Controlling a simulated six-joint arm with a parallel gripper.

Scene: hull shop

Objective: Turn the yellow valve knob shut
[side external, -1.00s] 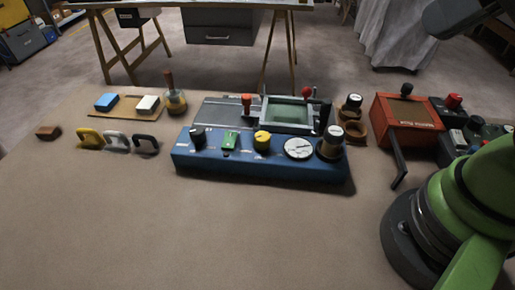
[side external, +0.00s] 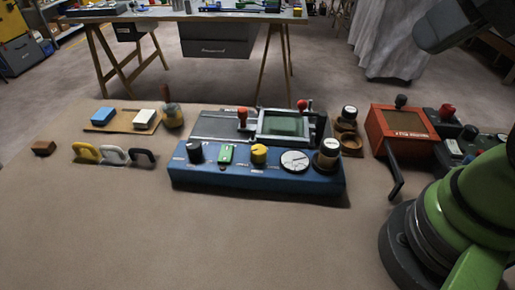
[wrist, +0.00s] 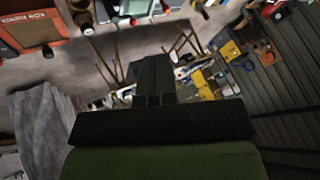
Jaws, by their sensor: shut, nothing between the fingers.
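The yellow valve knob (side external: 259,154) stands on the top of a blue panel box (side external: 240,180), between a green switch (side external: 226,153) and a white round gauge (side external: 295,160). Nothing touches the knob in the side view. My gripper (wrist: 154,70) shows in the wrist view with its fingers together and nothing between them. The wrist view looks out across the room and the knob is not in it. In the side view my gripper's fingers are not visible; only parts of my green arm show at the right.
A black knob (side external: 195,151) and a large dark knob (side external: 328,154) flank the panel's ends. Behind it is a grey machine with a green screen (side external: 283,125). A red box (side external: 402,135) with a protruding black handle (side external: 396,180) stands right. The front table is clear.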

